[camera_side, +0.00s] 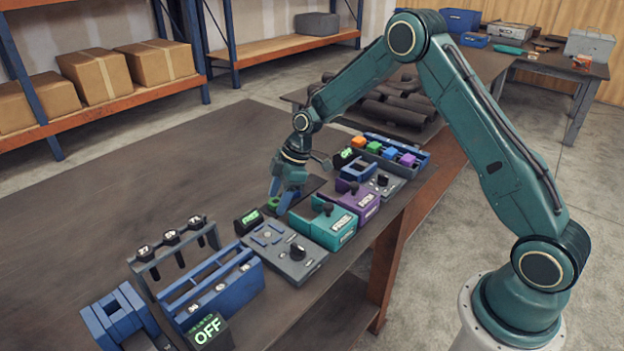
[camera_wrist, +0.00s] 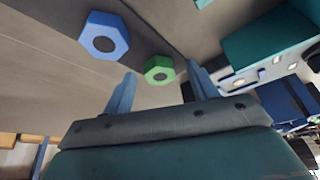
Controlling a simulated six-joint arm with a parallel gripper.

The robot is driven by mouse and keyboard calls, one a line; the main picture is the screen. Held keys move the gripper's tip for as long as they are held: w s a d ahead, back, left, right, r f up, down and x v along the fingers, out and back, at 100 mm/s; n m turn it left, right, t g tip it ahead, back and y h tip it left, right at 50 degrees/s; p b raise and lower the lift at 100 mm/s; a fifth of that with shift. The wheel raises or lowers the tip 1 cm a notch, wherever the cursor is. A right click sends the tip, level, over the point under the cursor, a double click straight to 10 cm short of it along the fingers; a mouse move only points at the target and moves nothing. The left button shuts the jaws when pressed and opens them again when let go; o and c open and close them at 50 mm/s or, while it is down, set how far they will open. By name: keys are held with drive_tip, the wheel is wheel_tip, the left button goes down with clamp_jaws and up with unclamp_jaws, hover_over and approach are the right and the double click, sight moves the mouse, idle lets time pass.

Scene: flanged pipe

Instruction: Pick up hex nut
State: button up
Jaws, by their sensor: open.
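A green hex nut (camera_wrist: 158,69) lies on the bench surface in the wrist view, between and just beyond the fingertips of my gripper (camera_wrist: 162,80). A larger-looking blue hex nut (camera_wrist: 104,35) lies to its upper left, outside the fingers. Both nuts show a dark centre hole. My gripper is open, with one finger on each side of the green nut's line and nothing held. In the side view my gripper (camera_side: 285,195) is low over the bench, with a bit of the green nut (camera_side: 273,202) showing by its fingers. I cannot make out the blue nut there.
A teal box (camera_side: 325,226), a purple box (camera_side: 358,201) and a grey control panel (camera_side: 285,252) stand close to the right and front of my gripper. Blue racks (camera_side: 212,285) are at the front left. The bench top (camera_side: 130,190) left of my gripper is clear.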

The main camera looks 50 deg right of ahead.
idle(0.4)
drive_tip(key=c, duration=1.1)
drive_tip(key=shift+r, duration=0.15)
wheel_tip(320, 180, up, 20)
idle(0.7)
drive_tip(key=shift+r, duration=1.4)
drive_tip(key=shift+f, duration=0.1)
